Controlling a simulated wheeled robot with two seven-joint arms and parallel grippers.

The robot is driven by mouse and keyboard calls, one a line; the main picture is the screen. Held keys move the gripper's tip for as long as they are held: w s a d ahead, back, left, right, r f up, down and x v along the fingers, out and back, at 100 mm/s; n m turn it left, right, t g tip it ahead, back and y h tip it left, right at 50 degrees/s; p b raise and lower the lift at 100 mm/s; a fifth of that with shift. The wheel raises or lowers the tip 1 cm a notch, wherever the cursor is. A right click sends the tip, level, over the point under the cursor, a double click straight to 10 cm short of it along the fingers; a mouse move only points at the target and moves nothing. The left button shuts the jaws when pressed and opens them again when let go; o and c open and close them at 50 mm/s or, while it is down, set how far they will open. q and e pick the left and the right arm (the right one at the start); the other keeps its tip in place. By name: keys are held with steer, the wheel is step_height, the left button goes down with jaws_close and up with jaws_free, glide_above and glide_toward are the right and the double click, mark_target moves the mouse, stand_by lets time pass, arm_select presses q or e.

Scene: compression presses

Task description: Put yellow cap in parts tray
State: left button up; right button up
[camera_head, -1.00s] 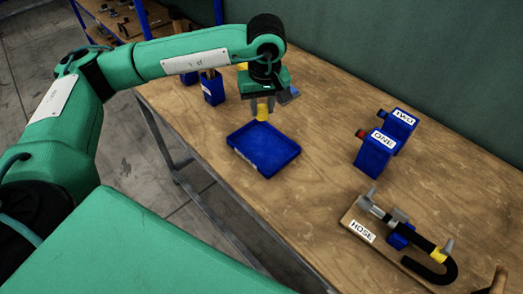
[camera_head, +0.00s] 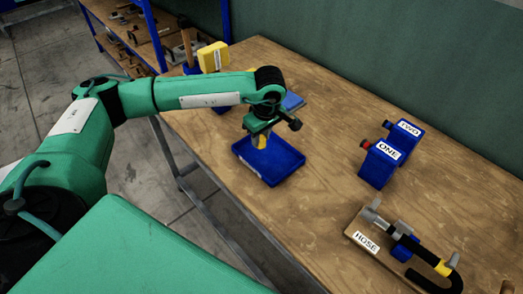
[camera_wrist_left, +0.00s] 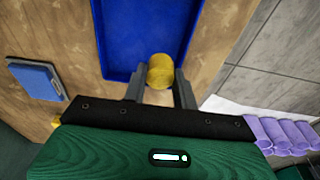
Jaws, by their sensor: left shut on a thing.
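The yellow cap (camera_wrist_left: 161,72) is between the two fingers of my left gripper (camera_wrist_left: 160,88), which is shut on it. In the head view the cap (camera_head: 259,142) shows at the fingertips of the left gripper (camera_head: 261,138), over the blue parts tray (camera_head: 285,170). The tray also shows in the left wrist view (camera_wrist_left: 112,40), with the cap over its near edge. I cannot tell whether the cap touches the tray. My right gripper is not in view.
Blue blocks marked ONE (camera_head: 378,165) and TWO (camera_head: 405,135) stand to the right. The HOSE board (camera_head: 375,243) with a clamp and black hose lies at the front right. A yellow object (camera_head: 213,57) is at the back. Bare wood lies between tray and blocks.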

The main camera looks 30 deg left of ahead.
mark_target(261, 146)
arm_select(q)
step_height(261, 146, down, 3)
steer(key=shift+r, duration=0.1)
steer(key=shift+f, duration=0.6)
step_height(261, 146, down, 3)
steer(key=shift+f+p, duration=0.15)
steer(key=shift+p, duration=0.55)
steer(key=shift+f, duration=0.3)
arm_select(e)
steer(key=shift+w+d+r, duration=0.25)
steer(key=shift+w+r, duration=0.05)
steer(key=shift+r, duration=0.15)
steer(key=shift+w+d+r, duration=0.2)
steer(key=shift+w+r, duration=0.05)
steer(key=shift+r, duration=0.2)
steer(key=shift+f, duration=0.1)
arm_select(q)
steer(key=shift+f+b, duration=0.2)
steer(key=shift+b, duration=0.15)
steer(key=o, duration=0.9)
steer(key=shift+o, duration=0.2)
steer(key=shift+r, duration=0.1)
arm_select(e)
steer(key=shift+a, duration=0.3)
